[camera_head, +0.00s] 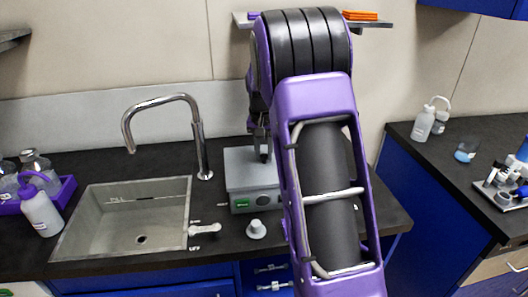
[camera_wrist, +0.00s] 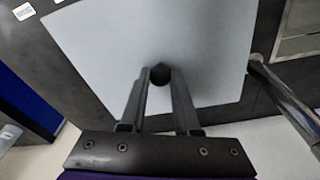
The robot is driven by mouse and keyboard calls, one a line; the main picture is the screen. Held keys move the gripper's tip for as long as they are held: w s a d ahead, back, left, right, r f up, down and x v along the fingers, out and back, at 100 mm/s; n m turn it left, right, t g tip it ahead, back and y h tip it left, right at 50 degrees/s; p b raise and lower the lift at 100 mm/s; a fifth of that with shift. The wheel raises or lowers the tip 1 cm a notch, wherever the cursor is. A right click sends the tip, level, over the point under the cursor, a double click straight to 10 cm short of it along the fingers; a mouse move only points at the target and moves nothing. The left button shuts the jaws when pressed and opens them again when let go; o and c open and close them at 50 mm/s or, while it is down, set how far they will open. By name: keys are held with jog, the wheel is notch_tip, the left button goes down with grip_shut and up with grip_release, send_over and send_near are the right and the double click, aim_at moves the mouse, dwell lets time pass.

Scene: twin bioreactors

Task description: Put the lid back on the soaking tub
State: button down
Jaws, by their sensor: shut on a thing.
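My gripper (camera_wrist: 160,88) is shut on that knob, one finger on each side. In the head view my gripper (camera_head: 263,143) points down over the tub, and the lid (camera_head: 240,160) lies level over its top. I cannot tell whether it rests fully on the rim. My arm hides the tub's right side.
The sink (camera_head: 125,215) with a tall chrome faucet (camera_head: 200,140) is left of the tub. A small grey knob-like piece (camera_head: 257,229) and a lever (camera_head: 205,229) are near the counter's front. A purple tray (camera_head: 10,207) with bottles stands far left. A shelf (camera_head: 372,23) hangs above.

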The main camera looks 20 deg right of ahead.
dwell(0.3)
jog(key=shift+c, duration=0.4)
grip_release()
jog(key=shift+r+p, duration=1.4)
jog(key=shift+r, duration=2.05)
grip_shut()
